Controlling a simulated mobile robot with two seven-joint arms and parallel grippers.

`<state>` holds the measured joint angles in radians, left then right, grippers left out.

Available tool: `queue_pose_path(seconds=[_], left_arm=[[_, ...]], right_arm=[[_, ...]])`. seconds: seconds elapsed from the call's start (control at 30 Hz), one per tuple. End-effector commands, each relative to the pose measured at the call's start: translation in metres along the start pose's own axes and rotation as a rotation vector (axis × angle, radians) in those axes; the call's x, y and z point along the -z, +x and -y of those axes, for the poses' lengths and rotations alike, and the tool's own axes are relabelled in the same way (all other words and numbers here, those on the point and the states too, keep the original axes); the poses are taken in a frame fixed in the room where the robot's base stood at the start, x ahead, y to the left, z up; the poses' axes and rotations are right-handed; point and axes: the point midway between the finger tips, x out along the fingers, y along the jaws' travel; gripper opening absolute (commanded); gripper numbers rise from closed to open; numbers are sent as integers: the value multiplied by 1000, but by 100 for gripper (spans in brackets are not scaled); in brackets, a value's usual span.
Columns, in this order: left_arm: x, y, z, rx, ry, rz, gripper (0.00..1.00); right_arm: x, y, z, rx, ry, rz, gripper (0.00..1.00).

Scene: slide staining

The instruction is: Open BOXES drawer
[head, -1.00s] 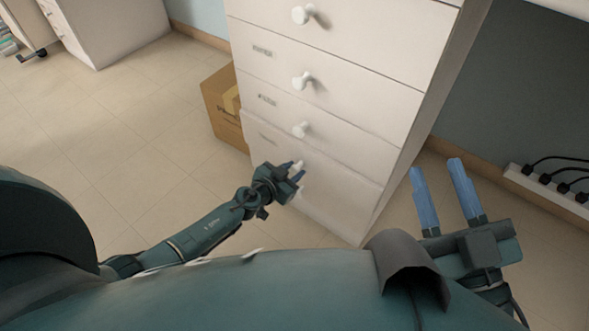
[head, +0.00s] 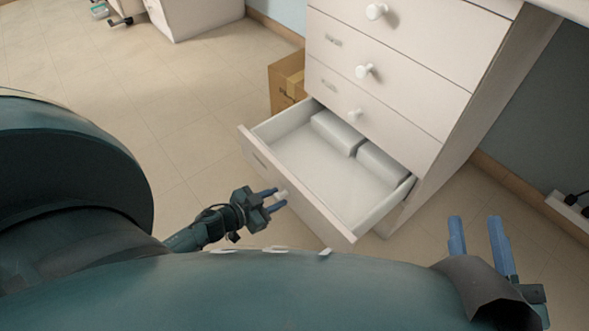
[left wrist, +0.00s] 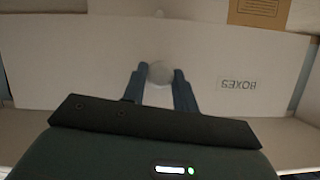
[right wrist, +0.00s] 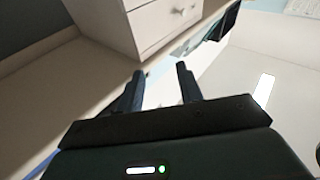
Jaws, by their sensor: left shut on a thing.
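The BOXES drawer (head: 305,208) is the lowest drawer in the head view and stands pulled well out of the white cabinet. Two white box-like items (head: 338,133) lie at its back; the rest of its floor is bare. Its label (left wrist: 238,84) reads BOXES upside down in the left wrist view. My left gripper (head: 275,199) is shut on the drawer's round white knob (left wrist: 160,73), one finger on each side. My right gripper (head: 479,226) is open and empty, to the right of the cabinet; it also shows in the right wrist view (right wrist: 160,78).
Closed drawers with white knobs (head: 364,71) are above the open one. A cardboard box (head: 285,82) stands on the floor left of the cabinet. A power strip (head: 573,207) is at the right wall.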

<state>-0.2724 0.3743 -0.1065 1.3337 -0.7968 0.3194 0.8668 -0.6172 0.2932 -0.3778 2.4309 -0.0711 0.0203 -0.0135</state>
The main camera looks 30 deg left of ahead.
Motion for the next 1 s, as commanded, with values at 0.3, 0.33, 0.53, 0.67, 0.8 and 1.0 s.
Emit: queue_pose_path(seconds=[0.3,0.33,0.53,0.67,0.8,1.0], left_arm=[[-13,-34,-3,-4,-1,-2,0],[-14,-35,-4,-4,-1,-3,0],[-15,-37,-4,-4,0,-4,0],[-15,-37,-4,-4,0,-3,0],[-15,-37,-4,-3,0,-2,34],[-15,-37,-3,-2,0,-1,50]], right_arm=[[1,0,-3,-6,-31,8,36],[1,0,-3,-6,-32,8,36],[-1,-1,-3,-7,-33,12,36],[-1,-1,-3,-7,-33,14,36],[-2,-2,-3,-7,-32,16,36],[-2,-2,-3,-7,-32,17,36]])
